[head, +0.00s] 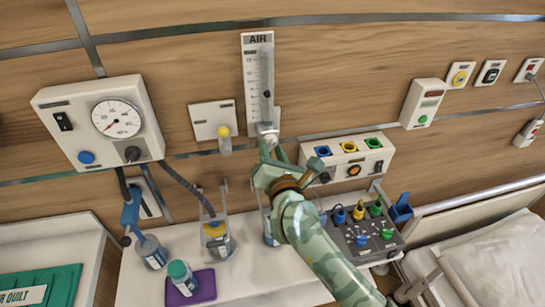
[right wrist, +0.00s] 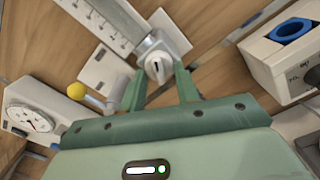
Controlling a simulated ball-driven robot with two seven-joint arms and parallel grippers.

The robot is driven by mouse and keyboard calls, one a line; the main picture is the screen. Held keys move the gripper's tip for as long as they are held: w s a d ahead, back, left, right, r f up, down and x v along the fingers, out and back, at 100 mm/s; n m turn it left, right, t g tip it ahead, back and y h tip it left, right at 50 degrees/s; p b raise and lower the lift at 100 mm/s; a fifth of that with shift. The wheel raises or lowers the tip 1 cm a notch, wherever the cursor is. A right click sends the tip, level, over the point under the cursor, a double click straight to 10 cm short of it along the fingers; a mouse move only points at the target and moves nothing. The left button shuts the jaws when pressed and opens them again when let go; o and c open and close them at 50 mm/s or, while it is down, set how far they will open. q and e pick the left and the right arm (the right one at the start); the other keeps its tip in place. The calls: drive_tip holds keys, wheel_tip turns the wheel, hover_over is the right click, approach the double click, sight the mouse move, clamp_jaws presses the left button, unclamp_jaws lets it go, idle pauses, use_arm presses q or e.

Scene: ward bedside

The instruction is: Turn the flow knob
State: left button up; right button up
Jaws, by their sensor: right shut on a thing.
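The flow knob (head: 266,128) is at the bottom of the upright AIR flowmeter (head: 258,72) on the wood wall panel. In the right wrist view the knob (right wrist: 156,63) is pale grey and round, with a dark mark on its face. My right gripper (head: 269,144) reaches up to it from below, its green fingers on either side of the knob. In the right wrist view the right gripper (right wrist: 159,77) is shut on the knob. The fingers partly hide the knob in the head view. My left gripper is not in view.
A gauge box (head: 85,150) hangs at the left, and a wall outlet with a yellow knob (head: 223,131) is close left of the flowmeter. A socket box (head: 345,147) is close at the right. Bottles and a grey connector box (head: 352,252) stand on the shelf below.

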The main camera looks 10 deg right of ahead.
drive_tip(key=shift+f+m+b, duration=0.2)
drive_tip(key=shift+m+b, duration=0.65)
drive_tip(key=shift+m, duration=0.45)
drive_tip(key=shift+r, duration=0.1)
drive_tip(key=o, duration=0.9)
drive_tip(key=shift+o, duration=0.2)
drive_tip(key=shift+r, duration=0.1)
drive_tip(key=shift+s, duration=0.15)
drive_tip(key=s+b, duration=0.2)
drive_tip(key=s, duration=0.9)
drive_tip(key=shift+s, duration=0.4)
